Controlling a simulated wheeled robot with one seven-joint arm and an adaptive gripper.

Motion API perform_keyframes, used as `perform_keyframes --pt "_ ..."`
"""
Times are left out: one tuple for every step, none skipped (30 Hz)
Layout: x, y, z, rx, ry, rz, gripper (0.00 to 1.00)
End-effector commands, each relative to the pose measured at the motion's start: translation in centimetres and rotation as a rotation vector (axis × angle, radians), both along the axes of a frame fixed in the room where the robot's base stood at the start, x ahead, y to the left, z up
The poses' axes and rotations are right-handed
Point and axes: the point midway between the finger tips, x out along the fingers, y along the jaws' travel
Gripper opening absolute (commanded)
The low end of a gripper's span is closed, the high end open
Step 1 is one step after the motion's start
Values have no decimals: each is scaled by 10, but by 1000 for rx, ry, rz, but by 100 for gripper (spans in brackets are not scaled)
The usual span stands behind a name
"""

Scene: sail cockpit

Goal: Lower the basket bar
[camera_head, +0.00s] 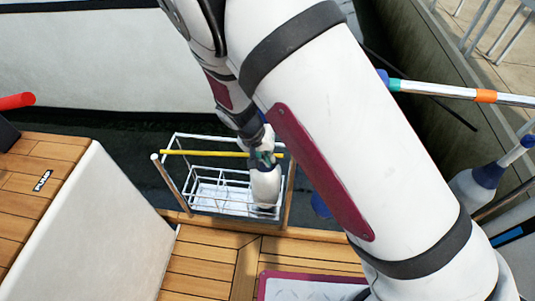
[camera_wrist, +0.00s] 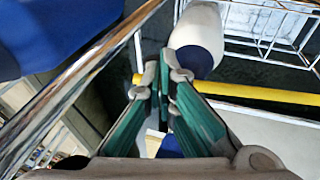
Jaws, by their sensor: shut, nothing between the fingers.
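A white wire basket (camera_head: 188,202) hangs at the deck edge. A yellow bar (camera_head: 195,153) runs across its upper part, roughly level. In the wrist view the yellow bar (camera_wrist: 262,93) shows on both sides of my fingers, which hide its middle. My gripper (camera_head: 263,158) is at the bar's right part, in front of the basket, partly hidden by my arm. In the wrist view my gripper (camera_wrist: 168,68) has its green fingers together at the tips, with nothing between them. Whether the fingertips touch the bar I cannot tell.
A white fender (camera_head: 265,186) stands in the basket's right side, just beyond my fingertips. A shiny metal rail (camera_wrist: 75,82) and a blue object (camera_wrist: 45,35) are close on the left in the wrist view. The wooden deck (camera_head: 200,260) lies in front.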

Motion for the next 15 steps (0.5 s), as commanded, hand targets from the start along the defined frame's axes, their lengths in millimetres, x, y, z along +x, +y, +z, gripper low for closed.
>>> perform_keyframes --pt "0 0 0 0 0 0 0" --pt "0 0 0 0 0 0 0" --pt "0 0 0 0 0 0 0" --pt "0 0 0 0 0 0 0" --pt "0 0 0 0 0 0 0" --pt "0 0 0 0 0 0 0" --pt "0 0 -1 0 0 0 0" --pt "0 0 -3 0 0 0 0" --pt "0 -1 -6 -1 0 0 0" --pt "0 -2 -10 -1 0 0 0" --pt "0 -2 -14 -1 0 0 0" --pt "0 -4 -21 -2 1 -1 0" --pt "0 -5 -26 -2 1 0 0" --pt "0 -6 -32 -2 1 0 0" --pt "0 -6 -39 -2 1 0 0"
